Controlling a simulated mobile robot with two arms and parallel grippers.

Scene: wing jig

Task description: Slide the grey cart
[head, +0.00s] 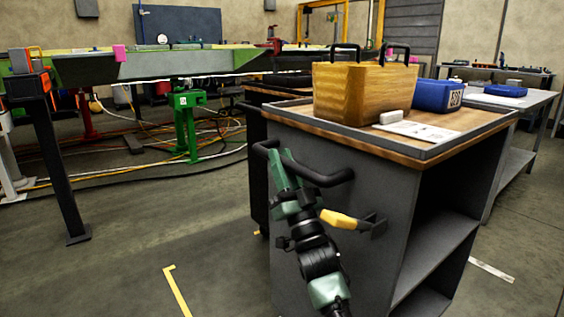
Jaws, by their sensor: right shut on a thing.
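The grey cart (385,205) stands right of centre, with a wooden top and open shelves on its right side. A black bar handle (328,178) sticks out from its near left face. My right gripper (283,162) is at this handle and shut on it, near the handle's left part. My right arm comes up from the bottom edge and covers part of the cart's face. My left gripper is not in view.
On the cart top are a wooden box (362,92), a blue bin (434,96), a white block and a paper sheet. A yellow-handled tool (340,219) hangs on the cart's face. A wing on stands (186,125) and floor cables lie left. A grey table (520,104) stands right.

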